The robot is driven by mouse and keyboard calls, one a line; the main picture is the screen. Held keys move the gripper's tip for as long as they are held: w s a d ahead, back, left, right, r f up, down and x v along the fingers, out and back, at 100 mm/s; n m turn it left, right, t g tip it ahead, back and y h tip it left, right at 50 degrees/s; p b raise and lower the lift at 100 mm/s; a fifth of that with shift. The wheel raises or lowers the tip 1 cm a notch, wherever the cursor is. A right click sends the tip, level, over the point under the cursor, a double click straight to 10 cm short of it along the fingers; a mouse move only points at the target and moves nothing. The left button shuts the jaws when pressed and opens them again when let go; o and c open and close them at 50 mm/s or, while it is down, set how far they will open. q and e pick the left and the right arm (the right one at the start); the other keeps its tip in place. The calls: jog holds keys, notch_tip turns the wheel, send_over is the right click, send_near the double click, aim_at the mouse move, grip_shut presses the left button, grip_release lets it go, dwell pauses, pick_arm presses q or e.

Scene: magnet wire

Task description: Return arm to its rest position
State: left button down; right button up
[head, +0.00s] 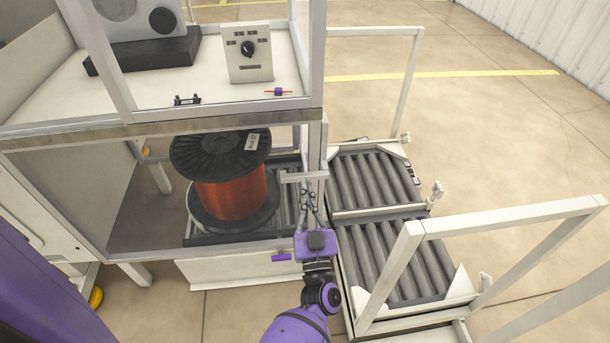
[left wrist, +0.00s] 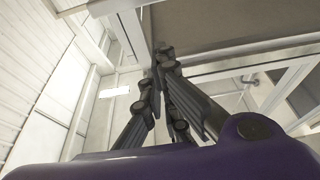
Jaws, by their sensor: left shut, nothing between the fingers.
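My left arm comes up from the bottom of the head view, with a purple wrist. My left gripper (head: 310,192) is at the right front post of the machine frame, beside the copper wire spool (head: 232,192). Its fingers point away from me. In the left wrist view the dark fingers of the gripper (left wrist: 158,62) come together at the tips with nothing between them. I cannot tell whether the fingers touch the frame. My right gripper does not show.
The spool stands upright on a roller bed inside the machine frame (head: 160,125). A roller conveyor (head: 378,178) with white rails (head: 515,212) lies to the right. A control box (head: 247,55) and a small purple-handled part (head: 278,91) are on the shelf above. Open floor (head: 500,120) lies beyond the conveyor.

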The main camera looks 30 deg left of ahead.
pick_arm(q)
jog(key=v, duration=0.2)
jog(key=shift+s+d, duration=0.2)
jog(key=shift+s, duration=0.05)
jog(key=shift+w+f, duration=0.1)
